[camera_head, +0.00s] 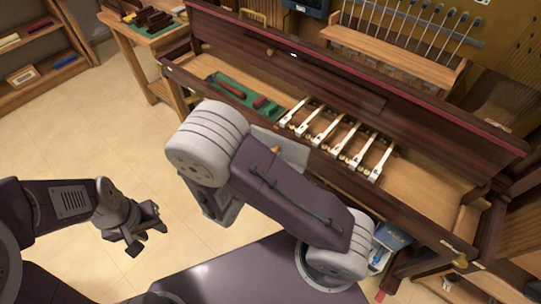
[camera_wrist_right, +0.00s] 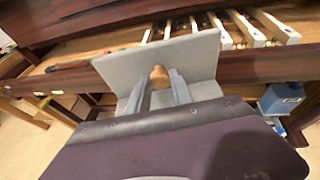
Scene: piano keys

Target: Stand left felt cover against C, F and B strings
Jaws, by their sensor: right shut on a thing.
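A grey panel with a wooden knob, apparently the felt cover (camera_wrist_right: 198,55), stands tilted in front of the piano in the right wrist view. My right gripper (camera_wrist_right: 160,88) is shut on its wooden knob (camera_wrist_right: 158,75). In the head view, the grey panel (camera_head: 291,149) shows partly behind my right arm, at the piano's front edge; my right gripper is hidden there. Several white piano keys (camera_head: 330,130) lie beyond it, apart from each other. Strings (camera_head: 430,22) run at the upper right. My left gripper (camera_head: 147,238) is open and empty over the floor, away from the piano.
A green tray (camera_head: 232,92) with a red-handled tool lies left of the keys. The piano's dark front rail (camera_head: 215,103) runs along the near side. A blue container (camera_head: 391,238) stands below at the right. The floor at the left is clear.

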